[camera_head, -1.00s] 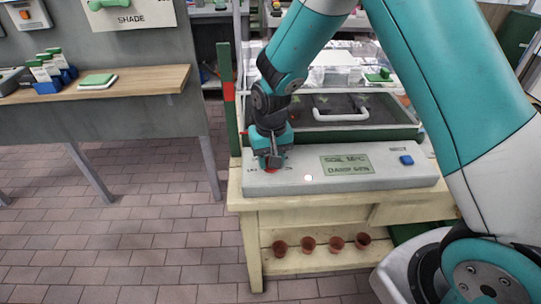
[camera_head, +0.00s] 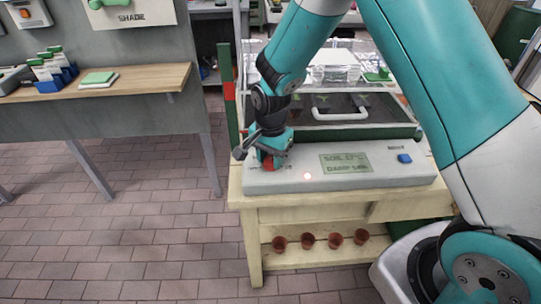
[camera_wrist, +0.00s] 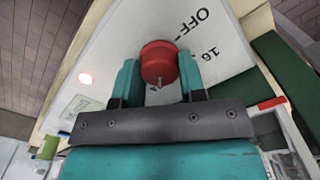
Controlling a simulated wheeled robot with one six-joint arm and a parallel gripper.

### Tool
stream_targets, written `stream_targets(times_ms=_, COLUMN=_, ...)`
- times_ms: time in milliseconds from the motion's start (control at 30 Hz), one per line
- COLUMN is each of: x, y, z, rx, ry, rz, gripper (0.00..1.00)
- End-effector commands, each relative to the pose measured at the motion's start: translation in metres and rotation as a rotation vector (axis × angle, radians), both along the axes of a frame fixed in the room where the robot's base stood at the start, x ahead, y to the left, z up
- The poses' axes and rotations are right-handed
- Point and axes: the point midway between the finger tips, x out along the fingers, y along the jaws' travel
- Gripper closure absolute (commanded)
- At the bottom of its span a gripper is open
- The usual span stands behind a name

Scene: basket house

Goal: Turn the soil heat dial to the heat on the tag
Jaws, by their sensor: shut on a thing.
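The soil heat dial is a red round knob (camera_head: 268,164) at the left end of a pale grey control panel (camera_head: 340,178). My gripper (camera_head: 272,158) comes down on it from above and is shut on it. In the wrist view the knob (camera_wrist: 158,60) sits between my two teal fingers (camera_wrist: 160,76), with a small pale pointer on its near side. The panel's screen (camera_head: 345,163) seems to read soil 17°C, blurred. I cannot make out a heat tag.
A small light (camera_head: 307,175) glows on the panel, and a blue button (camera_head: 404,158) is at its right. A lidded tray with a white handle (camera_head: 340,115) stands behind. Several small pots (camera_head: 307,241) sit on the shelf below. A wooden bench (camera_head: 110,84) is at left.

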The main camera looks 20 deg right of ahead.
Motion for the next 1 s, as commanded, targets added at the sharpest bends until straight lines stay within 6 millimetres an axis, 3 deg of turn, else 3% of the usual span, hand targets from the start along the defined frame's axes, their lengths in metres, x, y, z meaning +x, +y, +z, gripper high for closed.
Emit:
stream_targets(times_ms=667, x=0.0015, y=-0.0002, z=0.0011, rx=0.0, ry=-0.005, rz=-0.067, gripper=0.86)
stream_targets(times_ms=700, x=0.0015, y=-0.0002, z=0.0011, rx=0.0, ry=-0.005, rz=-0.067, gripper=0.58)
stream_targets(times_ms=800, x=0.0013, y=-0.0002, z=0.001, rx=-0.001, ry=-0.004, rz=-0.066, gripper=0.37)
stream_targets(times_ms=1000, x=0.0006, y=0.0, z=0.0005, rx=0.0, ry=-0.002, rz=-0.065, gripper=0.37)
